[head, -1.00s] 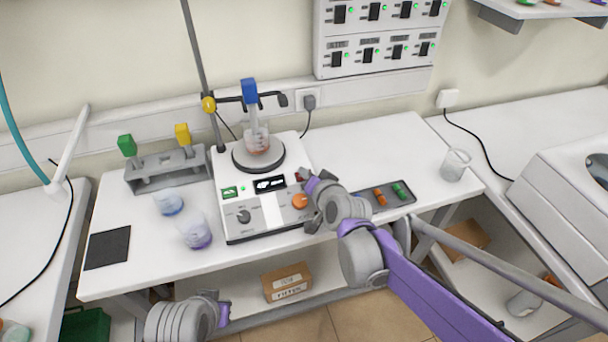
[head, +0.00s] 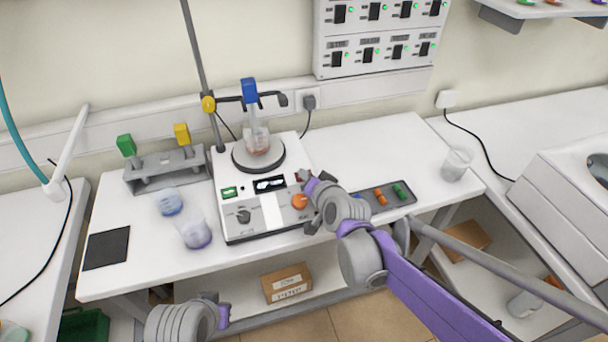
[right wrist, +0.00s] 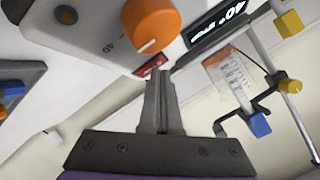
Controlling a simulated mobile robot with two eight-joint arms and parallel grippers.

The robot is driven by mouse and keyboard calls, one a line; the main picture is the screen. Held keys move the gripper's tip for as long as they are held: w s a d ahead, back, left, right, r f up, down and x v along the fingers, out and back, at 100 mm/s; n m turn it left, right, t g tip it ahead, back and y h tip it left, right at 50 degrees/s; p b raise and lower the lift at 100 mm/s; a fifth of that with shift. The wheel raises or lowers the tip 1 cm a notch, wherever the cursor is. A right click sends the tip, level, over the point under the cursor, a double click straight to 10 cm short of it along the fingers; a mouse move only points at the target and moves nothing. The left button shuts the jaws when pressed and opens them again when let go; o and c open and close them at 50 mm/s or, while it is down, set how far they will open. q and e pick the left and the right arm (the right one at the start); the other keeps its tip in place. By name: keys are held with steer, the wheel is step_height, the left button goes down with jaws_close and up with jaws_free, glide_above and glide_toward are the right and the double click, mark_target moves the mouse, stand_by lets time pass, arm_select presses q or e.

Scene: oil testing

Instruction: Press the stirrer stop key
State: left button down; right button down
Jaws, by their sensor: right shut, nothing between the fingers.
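The stirrer (head: 268,220) is a white unit with a round plate on top, a lit display (head: 270,184), a green key (head: 229,192) and an orange knob (head: 299,202). The red key (head: 298,178) is at the panel's right, partly hidden by my right gripper (head: 305,175). In the right wrist view the red key (right wrist: 151,65) lies just beyond the shut, empty fingertips (right wrist: 159,72), beside the orange knob (right wrist: 151,25). The tips overlap the key's edge in the picture; I cannot tell whether they touch. My left gripper (head: 222,314) is low in front of the bench, its fingers unclear.
A beaker (head: 257,139) hangs over the plate from a clamp stand (head: 198,70). Two beakers (head: 168,202) (head: 195,234) stand left of the stirrer.

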arm_select(q)
steer(key=shift+r, duration=0.1)
arm_select(e)
steer(key=shift+r, duration=0.15)
arm_select(q)
steer(key=shift+w+r+p, duration=0.25)
steer(key=shift+r+p, duration=0.25)
arm_select(e)
steer(key=shift+s+d+r, duration=0.1)
steer(key=shift+s+r, duration=0.15)
steer(key=shift+r, duration=0.4)
arm_select(q)
steer(key=shift+r, duration=0.1)
arm_select(e)
steer(key=shift+r, duration=0.1)
